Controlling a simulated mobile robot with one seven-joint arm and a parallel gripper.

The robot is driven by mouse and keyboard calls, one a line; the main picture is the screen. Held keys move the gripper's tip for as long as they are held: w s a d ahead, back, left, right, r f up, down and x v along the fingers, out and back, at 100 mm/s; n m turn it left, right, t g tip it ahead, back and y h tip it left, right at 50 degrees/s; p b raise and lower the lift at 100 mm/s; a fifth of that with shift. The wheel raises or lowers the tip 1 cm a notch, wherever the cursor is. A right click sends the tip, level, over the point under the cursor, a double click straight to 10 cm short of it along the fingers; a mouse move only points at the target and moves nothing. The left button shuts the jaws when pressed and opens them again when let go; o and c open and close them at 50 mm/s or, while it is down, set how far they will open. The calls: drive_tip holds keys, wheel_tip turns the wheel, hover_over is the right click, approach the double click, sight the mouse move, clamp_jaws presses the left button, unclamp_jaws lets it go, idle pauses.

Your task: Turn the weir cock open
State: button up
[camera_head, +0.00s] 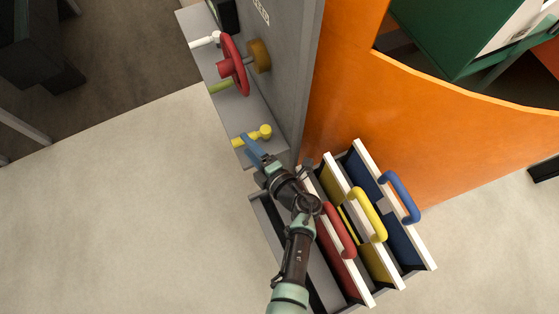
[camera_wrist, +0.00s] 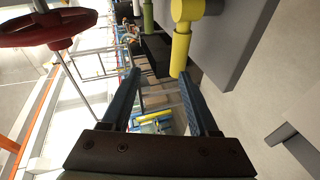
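A yellow cock (camera_head: 264,131) with a short bar handle sits low on the grey panel in the head view; I take it as the weir cock, though no label on it is readable. In the wrist view its yellow body (camera_wrist: 187,9) is at the top, with the handle pointing down toward my fingers. My gripper (camera_head: 250,144) is at the handle. In the wrist view my gripper (camera_wrist: 158,75) has its two blue fingers well apart. The handle's end is close to the right fingertip; I cannot tell whether they touch.
A red handwheel (camera_head: 233,65) and an olive-green handle (camera_head: 221,87) are further up the same panel. A rack with red, yellow (camera_head: 369,214) and blue handled boards stands right of my arm. An orange wall (camera_head: 420,120) is beyond it. The pale floor at left is clear.

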drive_tip(key=d+f+p+v, duration=0.1)
drive_tip(key=p+v, duration=0.2)
drive_tip(key=v, duration=0.7)
drive_tip(key=shift+w+d+f, duration=0.2)
drive_tip(key=shift+w+d, duration=0.05)
drive_tip(key=shift+w, duration=0.15)
drive_tip(key=shift+d, duration=0.1)
idle(0.8)
drive_tip(key=shift+r, duration=0.1)
